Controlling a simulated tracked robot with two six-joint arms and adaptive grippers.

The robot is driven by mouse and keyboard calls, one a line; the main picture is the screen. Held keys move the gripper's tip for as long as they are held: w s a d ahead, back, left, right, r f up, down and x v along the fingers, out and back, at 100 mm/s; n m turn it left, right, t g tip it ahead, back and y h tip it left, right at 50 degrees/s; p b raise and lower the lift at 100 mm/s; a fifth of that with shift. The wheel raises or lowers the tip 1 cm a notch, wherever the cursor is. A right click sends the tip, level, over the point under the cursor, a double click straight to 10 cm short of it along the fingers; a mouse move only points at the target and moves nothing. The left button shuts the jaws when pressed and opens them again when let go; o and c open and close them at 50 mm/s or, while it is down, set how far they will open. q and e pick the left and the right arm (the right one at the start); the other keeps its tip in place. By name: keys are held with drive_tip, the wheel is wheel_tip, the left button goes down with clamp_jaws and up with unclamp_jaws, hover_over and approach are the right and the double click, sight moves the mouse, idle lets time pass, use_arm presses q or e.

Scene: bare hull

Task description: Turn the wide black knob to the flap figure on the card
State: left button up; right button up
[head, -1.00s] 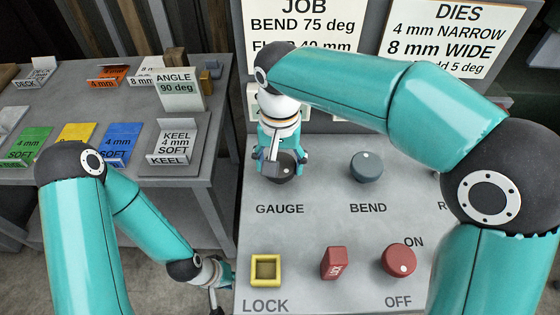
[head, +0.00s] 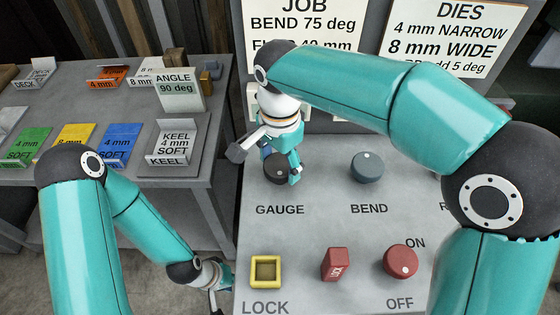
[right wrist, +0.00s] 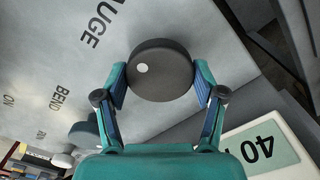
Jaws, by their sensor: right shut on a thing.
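The wide black knob (head: 273,168) stands above the GAUGE label on the grey panel, with a pale dot on its face. It fills the middle of the right wrist view (right wrist: 160,72). My right gripper (head: 281,169) is shut on it, one blue-padded finger pressed against each side. The JOB card (head: 303,28) reads BEND 75 deg; its lower line, ending in 40 mm, is partly covered by my right arm. A pale green readout (right wrist: 264,148) shows 40 in the right wrist view. My left gripper (head: 216,292) is low beside the panel's left edge, its fingers unclear.
A blue-grey BEND knob (head: 367,167) stands right of the black knob. Below are a yellow square LOCK frame (head: 265,270), a red block (head: 335,264) and a red ON/OFF knob (head: 400,261). A side table (head: 190,196) with coloured sample pieces is at left.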

sight(280, 164)
drive_tip(key=shift+w+r, duration=0.1)
idle(0.3)
drive_tip(key=o, duration=1.2)
drive_tip(key=shift+c, duration=0.2)
wheel_tip(280, 164, up, 12)
